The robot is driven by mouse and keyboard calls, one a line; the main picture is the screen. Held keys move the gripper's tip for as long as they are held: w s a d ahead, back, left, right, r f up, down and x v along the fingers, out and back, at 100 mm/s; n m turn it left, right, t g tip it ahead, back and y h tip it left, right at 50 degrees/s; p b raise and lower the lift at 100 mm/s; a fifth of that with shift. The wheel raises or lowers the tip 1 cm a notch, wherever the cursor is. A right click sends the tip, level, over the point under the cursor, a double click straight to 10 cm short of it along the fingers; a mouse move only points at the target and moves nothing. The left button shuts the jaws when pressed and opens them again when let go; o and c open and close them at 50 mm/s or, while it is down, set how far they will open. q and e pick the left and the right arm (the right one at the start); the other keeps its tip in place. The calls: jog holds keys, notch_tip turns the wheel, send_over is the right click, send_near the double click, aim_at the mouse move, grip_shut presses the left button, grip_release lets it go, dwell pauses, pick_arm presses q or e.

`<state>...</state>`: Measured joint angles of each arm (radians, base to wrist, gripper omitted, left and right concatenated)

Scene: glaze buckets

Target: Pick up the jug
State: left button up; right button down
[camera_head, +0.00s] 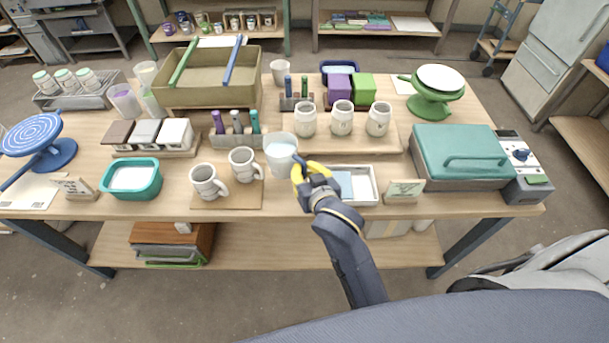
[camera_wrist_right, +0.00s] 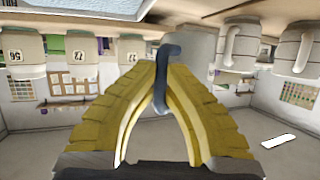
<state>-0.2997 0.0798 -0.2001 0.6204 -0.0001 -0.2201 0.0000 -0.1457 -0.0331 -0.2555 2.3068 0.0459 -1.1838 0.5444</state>
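The jug (camera_head: 281,158) is a pale, translucent vessel with a dark blue handle, upright near the middle of the table in the head view. My right gripper (camera_head: 305,170), with yellow fingers, is at its right side, on the handle. In the right wrist view, which is upside down, the jug's grey body (camera_wrist_right: 198,44) is behind the fingertips. The blue handle (camera_wrist_right: 168,50) runs between the two yellow fingers, which close together on it at their tips. I cannot tell whether the jug's base touches the table. My left gripper is not in view.
Two mugs (camera_head: 208,181) stand on a board left of the jug. Three numbered cups (camera_head: 342,118) stand behind and right. A tool rack (camera_head: 236,139) is behind left. A shallow white tray (camera_head: 366,185) lies right of the gripper, with a small sign (camera_head: 404,191) beyond.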

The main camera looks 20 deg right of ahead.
aim_at(304, 162)
jog(key=shift+r, duration=2.4)
jog(key=shift+r, duration=0.15)
jog(key=shift+r, duration=0.15)
